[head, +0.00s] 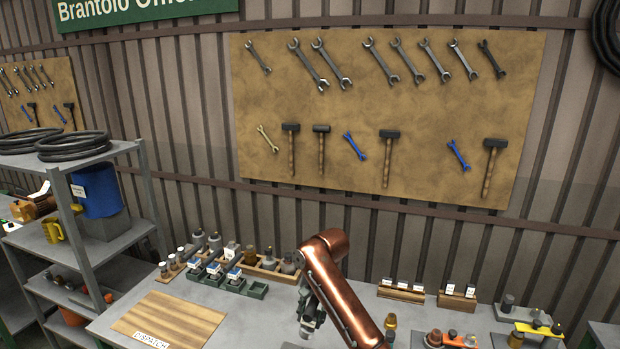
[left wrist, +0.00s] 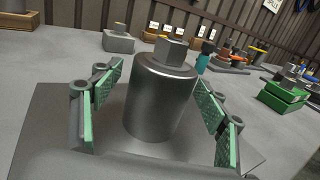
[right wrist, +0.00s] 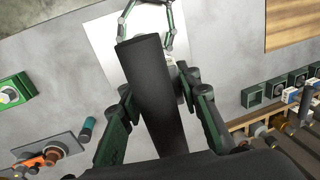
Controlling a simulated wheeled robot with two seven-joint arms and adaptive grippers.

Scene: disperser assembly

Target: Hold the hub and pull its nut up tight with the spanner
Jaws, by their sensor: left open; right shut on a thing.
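The hub (left wrist: 158,100), a dark grey metal cylinder, stands upright on a flat grey plate (left wrist: 50,110) in the left wrist view. Its hex nut (left wrist: 171,52) is on top. My left gripper (left wrist: 160,112) is open, with a green-padded finger on either side of the hub. My right gripper (right wrist: 158,95) is shut on a long dark bar, which looks like the spanner's handle (right wrist: 150,85). The bar points toward my left gripper and hides the hub in the right wrist view.
A wooden dispatch board (head: 170,318) lies at the bench's left. Green trays (head: 245,287) and a wooden rack of parts stand behind. Orange and dark parts (head: 450,338) are to the right. Spanners and hammers hang on the wall board (head: 380,120).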

